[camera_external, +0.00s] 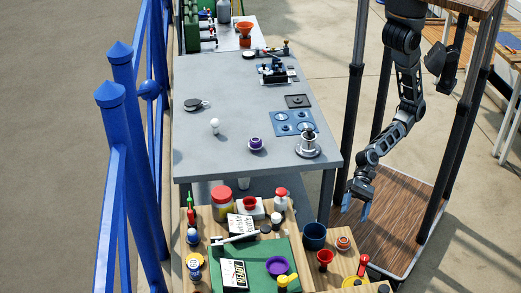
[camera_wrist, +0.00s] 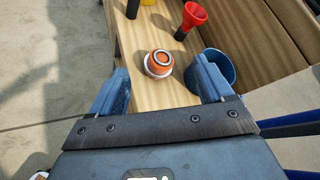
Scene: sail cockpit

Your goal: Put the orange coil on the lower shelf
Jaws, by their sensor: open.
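The orange coil (camera_external: 343,243), a small round orange and white piece, stands on the wooden surface (camera_external: 303,272) at the lower right of the external view. In the wrist view the orange coil (camera_wrist: 159,63) sits between my fingers in the picture, beyond them, with bare wood around it. My gripper (camera_external: 358,207) hangs above and to the right of the coil in the external view. In the wrist view my gripper (camera_wrist: 160,78) is open and empty, its two blue fingers wide apart. I cannot tell which surface is the lower shelf.
A dark blue cup (camera_external: 314,236) stands close beside the coil, near my right finger in the wrist view (camera_wrist: 226,68). A red funnel (camera_external: 325,257) is nearby. The grey table (camera_external: 235,120) holds several items. Blue railing posts (camera_external: 112,130) stand at left.

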